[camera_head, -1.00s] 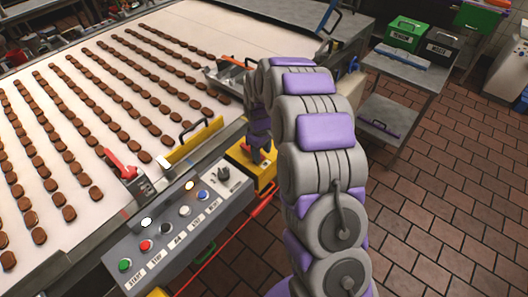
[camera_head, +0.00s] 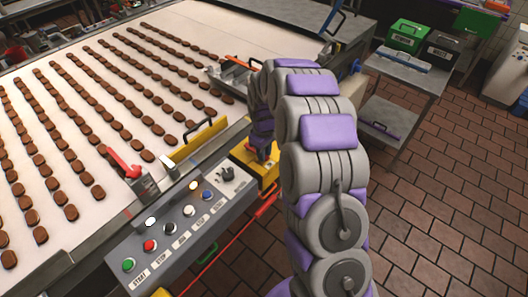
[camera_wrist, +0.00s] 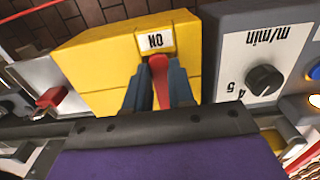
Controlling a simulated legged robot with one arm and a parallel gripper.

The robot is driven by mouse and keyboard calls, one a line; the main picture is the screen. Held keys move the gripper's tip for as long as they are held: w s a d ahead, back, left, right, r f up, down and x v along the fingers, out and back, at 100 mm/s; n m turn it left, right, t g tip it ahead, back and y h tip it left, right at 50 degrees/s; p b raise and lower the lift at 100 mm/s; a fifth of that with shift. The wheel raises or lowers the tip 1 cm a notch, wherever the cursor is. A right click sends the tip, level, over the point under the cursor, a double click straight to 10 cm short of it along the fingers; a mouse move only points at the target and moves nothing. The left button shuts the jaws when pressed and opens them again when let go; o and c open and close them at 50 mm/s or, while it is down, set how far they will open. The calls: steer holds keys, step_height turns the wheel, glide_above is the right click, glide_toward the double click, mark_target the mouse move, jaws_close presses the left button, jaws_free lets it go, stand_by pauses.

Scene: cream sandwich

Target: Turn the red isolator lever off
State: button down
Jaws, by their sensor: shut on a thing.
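The red lever (camera_wrist: 159,80) stands out from the front of a yellow box (camera_wrist: 95,60) in the wrist view. A white label reading "ON" (camera_wrist: 155,41), upside down in this view, sits right at the lever's tip. My gripper (camera_wrist: 160,88) is shut on the red lever, with one dark blue-grey finger on each side of it. In the head view, the yellow box (camera_head: 242,156) is at the conveyor's edge, past the end of the button panel. My gripper (camera_head: 263,148) is against it there, and my arm and fingers mostly hide the lever.
The grey button panel (camera_head: 150,262) is left of the box; its speed knob (camera_wrist: 265,80) is close to my gripper in the wrist view. The tiled floor at right is open.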

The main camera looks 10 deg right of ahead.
steer(key=shift+d, duration=0.1)
stand_by(0.3)
steer(key=w+d+n+p, duration=0.1)
steer(key=n, duration=0.1)
steer(key=w+d+n+p, duration=0.1)
steer(key=n+p, duration=0.1)
steer(key=w+n, duration=0.1)
steer(key=n, duration=0.1)
steer(key=w+d+n+p, duration=0.1)
steer(key=w+n, duration=0.1)
steer(key=shift+d+n, duration=0.15)
steer(key=shift+n, duration=0.15)
steer(key=w+n, duration=0.2)
steer(key=shift+d+n, duration=0.15)
steer(key=shift+n, duration=0.15)
steer(key=w+n, duration=0.2)
steer(key=shift+n+p, duration=0.3)
steer(key=shift+n, duration=0.1)
steer(key=shift+w+a+n, duration=0.35)
steer(key=shift+w+n, duration=0.1)
steer(key=shift+n, duration=0.25)
steer(key=shift+w+a+n, duration=0.2)
steer(key=shift+w+n, duration=0.25)
steer(key=shift+n, duration=0.2)
steer(key=shift+w+a+n, duration=0.2)
steer(key=shift+w+n, duration=0.2)
steer(key=shift+n, duration=0.25)
steer(key=shift+r, duration=0.1)
